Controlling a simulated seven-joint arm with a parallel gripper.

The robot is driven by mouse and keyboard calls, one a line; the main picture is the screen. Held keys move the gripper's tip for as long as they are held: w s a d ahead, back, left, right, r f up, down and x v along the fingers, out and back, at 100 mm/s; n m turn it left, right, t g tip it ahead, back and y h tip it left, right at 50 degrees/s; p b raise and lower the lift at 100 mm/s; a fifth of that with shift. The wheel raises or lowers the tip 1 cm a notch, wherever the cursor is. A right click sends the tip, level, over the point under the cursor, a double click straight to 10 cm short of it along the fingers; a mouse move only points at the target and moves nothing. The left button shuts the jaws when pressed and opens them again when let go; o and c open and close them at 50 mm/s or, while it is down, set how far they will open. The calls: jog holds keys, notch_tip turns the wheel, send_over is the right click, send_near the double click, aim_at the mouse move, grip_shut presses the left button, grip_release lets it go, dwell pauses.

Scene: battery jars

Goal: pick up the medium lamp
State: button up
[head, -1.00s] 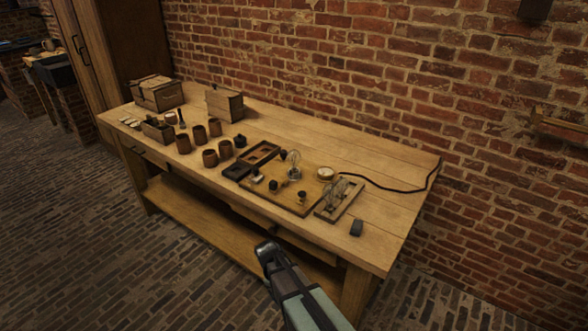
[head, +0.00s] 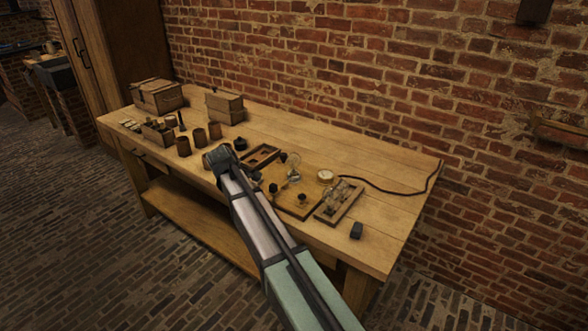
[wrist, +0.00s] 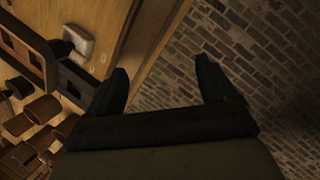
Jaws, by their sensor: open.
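In the head view, a wooden rack (head: 340,203) at the right of the table holds clear glass lamps (head: 343,194). Another clear glass bulb (head: 293,170) stands on the wooden board left of the rack. The lamps are too small for me to tell which is the medium one. My gripper shows in the wrist view (wrist: 162,72) with two dark fingers wide apart and nothing between them. In the head view, the end of my arm (head: 219,158) is over the table's front side, well left of the rack, and hides part of the jars and board.
Brown jars (head: 199,136) stand left of my arm; some also show in the wrist view (wrist: 42,108). Wooden boxes (head: 158,95) stand behind.

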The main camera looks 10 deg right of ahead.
jog(key=w+d+r+m+g+y, duration=0.1)
jog(key=w+d+r+g, duration=0.1)
jog(key=w+d+r, duration=0.8)
notch_tip(320, 180, up, 10)
jog(key=g+y, duration=0.1)
send_over(294, 157)
jog(key=w, duration=0.2)
notch_tip(294, 157, down, 9)
jog(key=shift+d+r, duration=0.15)
jog(key=shift+r, duration=0.05)
jog(key=shift+s+f, duration=0.15)
jog(key=shift+f, duration=1.2)
jog(key=shift+s+f, duration=0.15)
jog(key=shift+f, duration=1.15)
jog(key=shift+c, duration=0.3)
jog(key=c, duration=1.2)
